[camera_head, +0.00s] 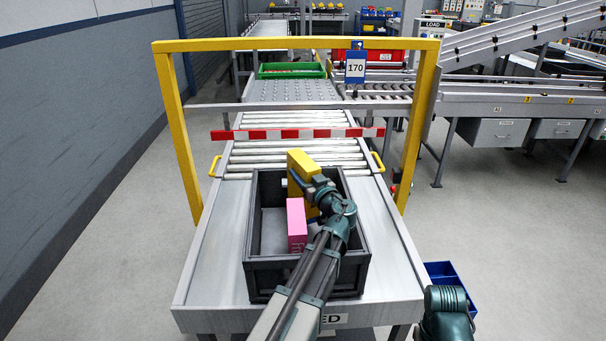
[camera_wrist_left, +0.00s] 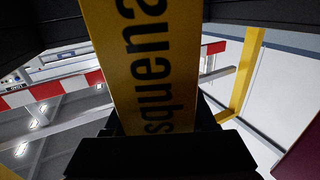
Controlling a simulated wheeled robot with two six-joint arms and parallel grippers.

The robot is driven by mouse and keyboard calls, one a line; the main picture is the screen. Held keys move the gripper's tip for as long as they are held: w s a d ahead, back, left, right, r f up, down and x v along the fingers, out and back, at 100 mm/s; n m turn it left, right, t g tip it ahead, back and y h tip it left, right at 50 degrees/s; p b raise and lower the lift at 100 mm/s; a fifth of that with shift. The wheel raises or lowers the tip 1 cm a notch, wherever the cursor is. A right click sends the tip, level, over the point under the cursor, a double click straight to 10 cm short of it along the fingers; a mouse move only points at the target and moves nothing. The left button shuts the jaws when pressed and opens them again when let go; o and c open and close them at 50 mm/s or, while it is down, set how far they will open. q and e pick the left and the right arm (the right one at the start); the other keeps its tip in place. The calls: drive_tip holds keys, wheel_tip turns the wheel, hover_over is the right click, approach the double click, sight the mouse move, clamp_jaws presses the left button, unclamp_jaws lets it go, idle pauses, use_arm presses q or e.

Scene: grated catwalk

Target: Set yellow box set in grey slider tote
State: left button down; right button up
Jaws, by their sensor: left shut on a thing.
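The yellow box (camera_head: 300,162) is upright at the far part of the dark grey tote (camera_head: 253,232), its top rising above the far rim. My left gripper (camera_head: 311,192) is shut on it; the arm comes over the tote's near wall and hides part of the box. I cannot tell whether the box's base touches the tote floor. In the left wrist view the yellow box (camera_wrist_left: 143,55), with black lettering, stands between the fingers (camera_wrist_left: 150,128). My right arm shows at the lower right, but its gripper is out of view.
A pink box (camera_head: 296,222) stands in the tote, close to the yellow box and my left arm. The tote sits on a metal table (camera_head: 215,270) before rollers and a red-white bar (camera_head: 300,133). A yellow frame (camera_head: 178,130) spans the line. A blue bin (camera_head: 448,278) is lower right.

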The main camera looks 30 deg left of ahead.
use_arm(q)
drive_tip(key=shift+f, duration=0.3)
drive_tip(key=shift+c, duration=1.1)
unclamp_jaws()
drive_tip(key=shift+r, duration=0.1)
drive_tip(key=shift+r+p, duration=0.6)
drive_tip(key=shift+r, duration=0.1)
drive_tip(key=v, duration=1.2)
drive_tip(key=shift+f, duration=0.1)
